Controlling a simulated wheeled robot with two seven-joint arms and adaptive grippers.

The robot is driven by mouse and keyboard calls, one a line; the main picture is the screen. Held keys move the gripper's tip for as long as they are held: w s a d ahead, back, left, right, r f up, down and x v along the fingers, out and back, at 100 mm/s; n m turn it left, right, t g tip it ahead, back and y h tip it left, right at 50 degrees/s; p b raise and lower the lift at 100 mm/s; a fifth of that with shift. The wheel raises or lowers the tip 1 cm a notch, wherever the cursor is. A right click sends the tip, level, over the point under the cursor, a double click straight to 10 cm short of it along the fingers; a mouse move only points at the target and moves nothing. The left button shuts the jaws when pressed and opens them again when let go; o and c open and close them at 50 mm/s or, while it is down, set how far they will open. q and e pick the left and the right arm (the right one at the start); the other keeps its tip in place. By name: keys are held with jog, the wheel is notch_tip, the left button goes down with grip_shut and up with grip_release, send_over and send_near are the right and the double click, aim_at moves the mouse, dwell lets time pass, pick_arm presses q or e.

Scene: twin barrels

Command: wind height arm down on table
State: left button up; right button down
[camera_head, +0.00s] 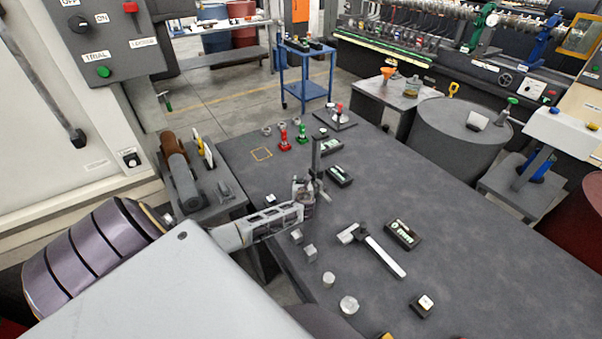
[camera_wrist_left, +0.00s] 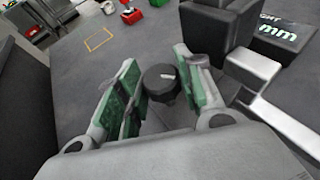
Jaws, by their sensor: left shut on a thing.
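The height gauge shows in the head view as a thin dark upright post (camera_head: 316,157) on the grey table (camera_head: 440,215). My left gripper (camera_head: 305,190) is at its near side, covering its lower part. In the left wrist view, my left gripper (camera_wrist_left: 160,88) has its green pads on both sides of a round black knob (camera_wrist_left: 161,80) with a pale mark, and is shut on it. Right of the knob are a dark block (camera_wrist_left: 212,25) and a light grey arm (camera_wrist_left: 252,75). The arm's height above the table is hard to tell. My right gripper is not in view.
A black display box (camera_head: 339,176) stands beside the post; in the wrist view it reads "mm". A caliper-like tool (camera_head: 375,250), another display box (camera_head: 402,234) and small metal blocks lie nearer. Red (camera_head: 283,138) and green (camera_head: 302,134) pieces stand behind. The table's right part is clear.

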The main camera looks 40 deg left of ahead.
pick_arm(q)
jog(key=shift+w+d+n+g+y, duration=0.1)
jog(key=shift+w+n+g+y, duration=0.05)
jog(key=shift+n+g+y, duration=0.85)
jog(key=shift+w+n+g+y+b, duration=0.1)
jog(key=shift+n+g+y+b, duration=0.55)
jog(key=shift+n+g, duration=0.7)
jog(key=shift+r+n, duration=0.1)
jog(key=shift+n, duration=0.15)
jog(key=o, duration=1)
